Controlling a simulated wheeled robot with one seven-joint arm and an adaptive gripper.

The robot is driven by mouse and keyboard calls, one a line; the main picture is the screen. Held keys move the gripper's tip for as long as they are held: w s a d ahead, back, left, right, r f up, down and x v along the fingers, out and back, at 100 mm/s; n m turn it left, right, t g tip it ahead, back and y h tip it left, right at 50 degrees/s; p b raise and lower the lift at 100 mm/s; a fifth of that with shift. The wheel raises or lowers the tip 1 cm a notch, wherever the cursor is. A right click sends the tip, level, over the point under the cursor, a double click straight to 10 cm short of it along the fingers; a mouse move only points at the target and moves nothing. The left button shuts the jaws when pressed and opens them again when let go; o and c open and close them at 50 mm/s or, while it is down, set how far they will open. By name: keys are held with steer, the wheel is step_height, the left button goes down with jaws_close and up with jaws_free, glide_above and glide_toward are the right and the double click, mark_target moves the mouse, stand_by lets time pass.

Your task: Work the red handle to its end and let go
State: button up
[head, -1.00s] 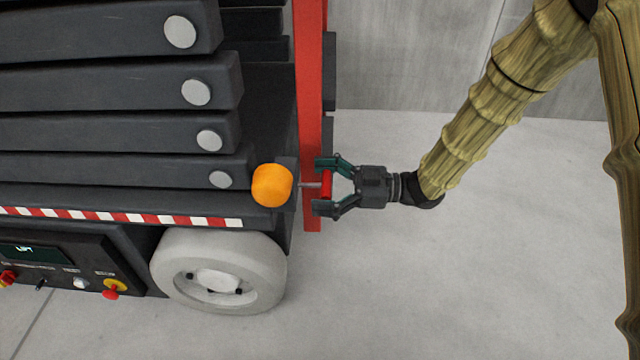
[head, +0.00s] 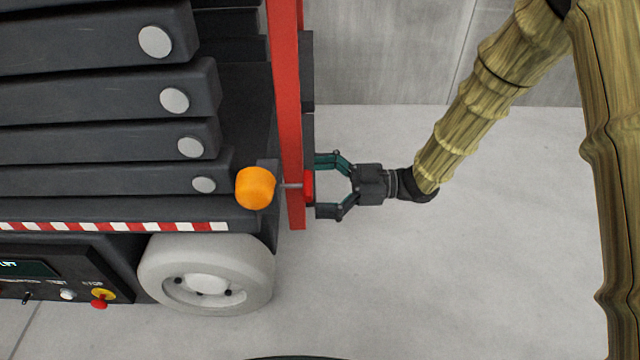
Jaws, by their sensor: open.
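The red handle (head: 309,186) is a short upright grip on a thin grey rod, at the right side of the dark lift machine, by the red post (head: 287,110). My gripper (head: 322,186) points left at it with its fingers spread wide. The upper finger is above the handle's level and the lower finger below it. The handle lies at the fingertips, between the finger lines, and I see no finger closed on it. Whether a fingertip touches the post behind cannot be told.
An orange round lamp (head: 255,188) sits left of the handle on the rod's line. Below it is a pale wheel (head: 206,276), and further left a control panel with a red stop button (head: 100,301). The floor (head: 430,270) right of the machine is clear.

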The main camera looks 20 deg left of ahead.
steer(key=shift+d, duration=0.1)
steer(key=v, duration=1.1)
steer(key=shift+d, duration=0.35)
steer(key=shift+w, duration=0.15)
steer(key=s+d+f+m+t+h, duration=0.1)
steer(key=d+f+m+t+h, duration=0.3)
steer(key=f, duration=0.5)
steer(key=s+d+f+m+t+h, duration=0.1)
steer(key=d+f+m+t, duration=0.15)
steer(key=f+m, duration=0.5)
steer(key=s+d+f+m+t+h, duration=0.25)
steer(key=f+m+t, duration=0.2)
steer(key=f, duration=0.45)
steer(key=s+d+f+m+g+h, duration=0.2)
steer(key=s+d+f+m+h, duration=0.15)
steer(key=s+d, duration=0.4)
steer(key=s+d+f+m+g+h, duration=0.2)
steer(key=s+d+f+h, duration=0.15)
steer(key=s, duration=0.75)
steer(key=s+d+f+m+g+h, duration=0.25)
steer(key=s+d+f, duration=0.3)
steer(key=s, duration=0.35)
step_height(320, 180, up, 37)
steer(key=p, duration=3.6)
steer(key=shift+w+f, duration=0.15)
steer(key=shift+w, duration=0.15)
